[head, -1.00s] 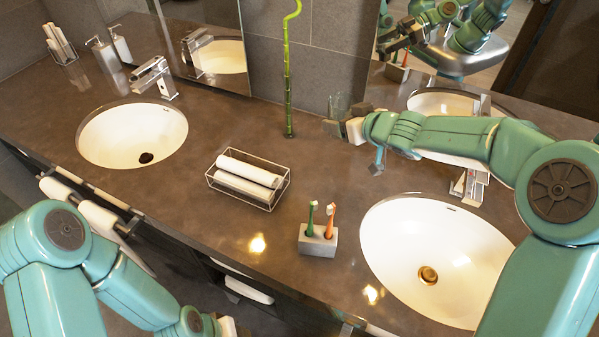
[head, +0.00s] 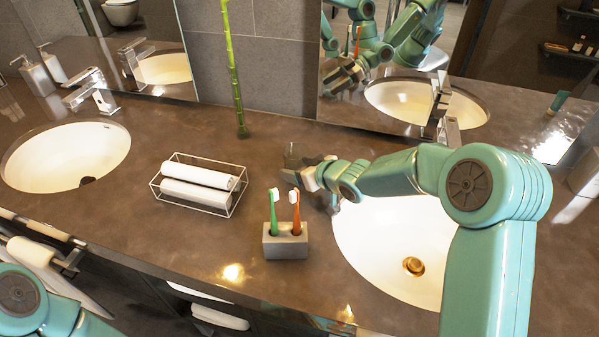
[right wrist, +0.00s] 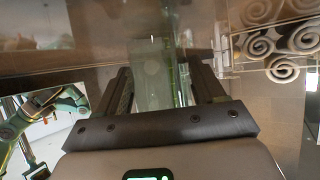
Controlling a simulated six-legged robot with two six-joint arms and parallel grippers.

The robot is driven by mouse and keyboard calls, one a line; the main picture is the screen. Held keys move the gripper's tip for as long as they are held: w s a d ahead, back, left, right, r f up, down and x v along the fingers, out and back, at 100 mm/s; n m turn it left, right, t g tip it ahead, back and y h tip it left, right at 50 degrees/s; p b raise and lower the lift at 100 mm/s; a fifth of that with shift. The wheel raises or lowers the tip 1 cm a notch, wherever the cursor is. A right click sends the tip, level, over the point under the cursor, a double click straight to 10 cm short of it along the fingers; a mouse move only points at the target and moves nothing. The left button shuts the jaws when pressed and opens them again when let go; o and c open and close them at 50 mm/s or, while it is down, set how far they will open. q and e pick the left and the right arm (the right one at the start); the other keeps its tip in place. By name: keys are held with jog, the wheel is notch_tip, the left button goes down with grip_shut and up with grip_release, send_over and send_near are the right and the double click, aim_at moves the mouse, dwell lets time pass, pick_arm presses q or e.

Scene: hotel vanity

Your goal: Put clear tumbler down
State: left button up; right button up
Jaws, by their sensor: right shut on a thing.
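The clear tumbler (head: 294,154) is a faint, see-through glass just behind the toothbrush holder and left of the right basin. My right gripper (head: 308,173) is shut on it, reaching in from the right. In the right wrist view the tumbler (right wrist: 152,82) stands out as a pale greenish shape between the two dark fingers (right wrist: 165,88). It is low over the brown counter (head: 190,125); I cannot tell whether its base touches. My left arm shows at the lower left of the head view, but its gripper is out of the picture.
A grey holder (head: 285,243) with two toothbrushes stands just in front of the tumbler. A wire basket (head: 200,203) of rolled white towels lies to the left, a green bamboo stalk (head: 233,75) behind. The right basin (head: 390,240) lies under my right arm. Counter behind the basket is clear.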

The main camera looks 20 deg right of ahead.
jog(key=shift+f, duration=0.1)
jog(key=o, duration=1.2)
jog(key=shift+f, duration=0.1)
jog(key=shift+r, duration=0.3)
jog(key=shift+s+d+r, duration=0.1)
jog(key=shift+s+d, duration=0.1)
jog(key=shift+s, duration=0.1)
jog(key=p+v, duration=0.1)
jog(key=v, duration=1)
jog(key=shift+s, duration=0.1)
